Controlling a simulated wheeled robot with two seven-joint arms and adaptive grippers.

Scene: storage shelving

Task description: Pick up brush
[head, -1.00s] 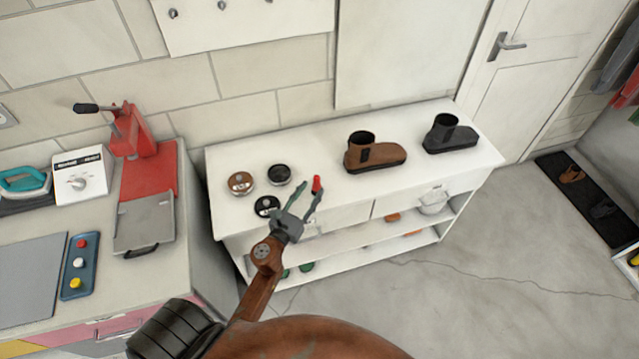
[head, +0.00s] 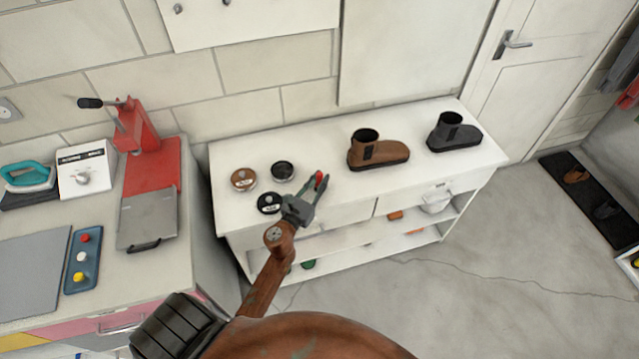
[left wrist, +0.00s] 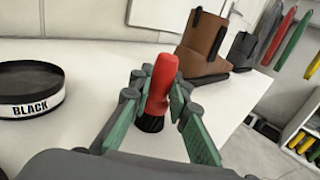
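The brush (left wrist: 161,82) has a red handle and a dark bristle end pointing down. In the left wrist view it stands between the green-padded fingers, leaning slightly. In the head view only its red top (head: 319,178) shows, above the white cabinet top near its front edge. My left gripper (head: 317,185) has its fingers drawn in on both sides of the brush, and they appear to touch it. It also shows in the left wrist view (left wrist: 158,98). Whether the bristles still touch the cabinet top is hard to tell. My right gripper is not in view.
The white cabinet (head: 310,155) also holds a brown polish tin (head: 244,179), two black tins (head: 283,171), a brown boot (head: 378,153) and a black boot (head: 453,134). A workbench with a red press (head: 150,165) stands at left.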

